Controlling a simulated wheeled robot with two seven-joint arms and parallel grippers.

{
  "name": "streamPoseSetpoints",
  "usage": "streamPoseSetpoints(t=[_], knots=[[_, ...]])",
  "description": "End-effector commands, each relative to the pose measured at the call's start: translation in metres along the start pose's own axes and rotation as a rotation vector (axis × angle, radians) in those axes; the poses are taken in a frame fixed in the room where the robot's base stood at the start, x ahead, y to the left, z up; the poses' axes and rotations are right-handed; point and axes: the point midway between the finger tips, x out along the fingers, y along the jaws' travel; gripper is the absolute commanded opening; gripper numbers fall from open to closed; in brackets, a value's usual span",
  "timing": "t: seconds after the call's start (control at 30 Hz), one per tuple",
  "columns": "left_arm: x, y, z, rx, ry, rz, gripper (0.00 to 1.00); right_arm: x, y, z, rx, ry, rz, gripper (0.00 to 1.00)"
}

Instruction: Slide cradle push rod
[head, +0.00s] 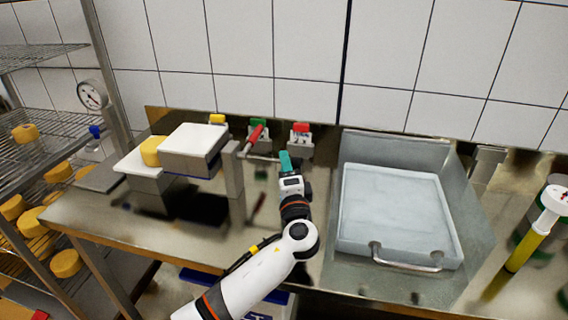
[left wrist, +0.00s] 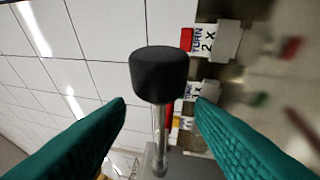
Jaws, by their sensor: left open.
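The push rod is a thin metal bar (head: 262,158) that runs from a metal post to my left gripper (head: 285,161). In the left wrist view its shiny shaft (left wrist: 158,140) ends in a black knob (left wrist: 159,74). The knob lies ahead of and between the two teal fingers of my left gripper (left wrist: 160,108), which are open and apart from it. In the head view the gripper hides the knob. A yellow cheese (head: 151,151) sits between a white-topped block (head: 195,140) and a white plate (head: 133,160), left of the post. My right gripper is not in view.
A red handle (head: 256,133) rises close behind the rod. A white slab lies in a metal basin (head: 465,230) at right. A rack (head: 40,120) with cheeses stands at left.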

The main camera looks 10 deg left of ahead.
Motion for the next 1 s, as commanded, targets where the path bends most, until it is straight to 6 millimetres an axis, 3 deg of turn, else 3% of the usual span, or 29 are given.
streamPoseSetpoints(t=[0.2, 0.4, 0.6, 1.0], knots=[[-0.05, -0.003, 0.0, -0.003, -0.001, -0.004, 0.48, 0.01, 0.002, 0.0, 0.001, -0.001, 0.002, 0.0], [-0.083, -0.002, 0.0, -0.002, -0.002, -0.003, 0.48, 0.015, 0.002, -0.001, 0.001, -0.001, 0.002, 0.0], [-0.094, -0.001, 0.0, 0.0, 0.0, -0.001, 0.48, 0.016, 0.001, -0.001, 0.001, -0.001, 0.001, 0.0], [-0.091, 0.004, -0.001, -0.006, -0.018, 0.004, 0.46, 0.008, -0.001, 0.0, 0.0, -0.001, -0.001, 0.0]])
